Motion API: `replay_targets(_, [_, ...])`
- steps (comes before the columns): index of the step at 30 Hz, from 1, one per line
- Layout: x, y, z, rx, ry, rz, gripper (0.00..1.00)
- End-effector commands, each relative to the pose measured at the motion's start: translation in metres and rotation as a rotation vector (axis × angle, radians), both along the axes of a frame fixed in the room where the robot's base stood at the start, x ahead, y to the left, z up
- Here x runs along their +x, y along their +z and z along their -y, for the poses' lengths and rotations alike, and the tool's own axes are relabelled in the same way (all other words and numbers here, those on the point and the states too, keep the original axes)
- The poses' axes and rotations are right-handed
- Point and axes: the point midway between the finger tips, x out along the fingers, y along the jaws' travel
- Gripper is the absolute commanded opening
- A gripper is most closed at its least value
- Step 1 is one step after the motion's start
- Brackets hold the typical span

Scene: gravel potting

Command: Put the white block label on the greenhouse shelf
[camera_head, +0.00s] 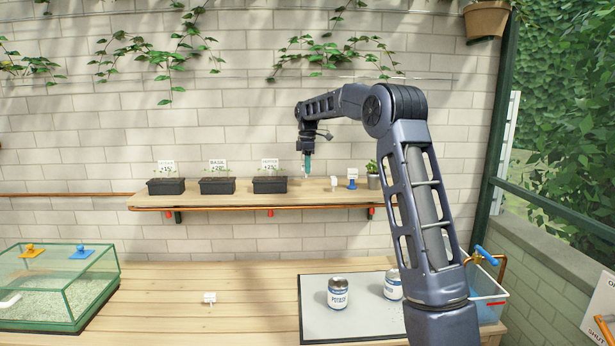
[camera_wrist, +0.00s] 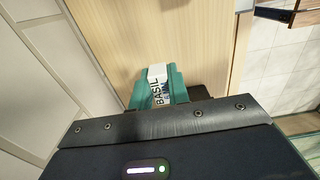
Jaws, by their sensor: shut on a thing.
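My gripper (camera_head: 307,168) is over the right half of the greenhouse shelf (camera_head: 300,200), right of the third black planter. In the wrist view its teal fingers (camera_wrist: 157,92) are shut on a white block label (camera_wrist: 157,78) with "BASIL" printed on it. The label is mostly hidden between the fingers in the head view, and I cannot tell whether it touches the shelf. A small white block (camera_head: 334,184) and a blue block-like piece (camera_head: 352,183) stand on the shelf to the right of my gripper. Another white piece (camera_head: 209,298) lies on the table.
Three black planters (camera_head: 218,186) with signs fill the shelf's left and middle. A plant pot (camera_head: 373,180) stands near its right end. Below are a glass tank (camera_head: 75,300), a grey mat (camera_head: 318,325) with cans (camera_head: 338,293), and a clear bin (camera_head: 487,300).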

Motion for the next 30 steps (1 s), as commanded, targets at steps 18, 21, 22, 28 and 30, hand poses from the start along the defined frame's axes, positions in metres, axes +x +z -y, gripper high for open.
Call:
replay_targets(18, [0.000,-0.038,0.000,0.001,0.000,0.001,0.00])
replay_targets(21, [0.000,-0.040,0.000,0.000,0.000,0.000,0.00])
replay_targets(22, [0.000,-0.040,0.000,0.000,0.000,0.000,0.00])
replay_targets(28, [0.000,-0.041,0.000,0.000,0.000,0.000,0.39])
replay_targets(30, [0.000,-0.041,0.000,0.000,0.000,0.000,0.39])
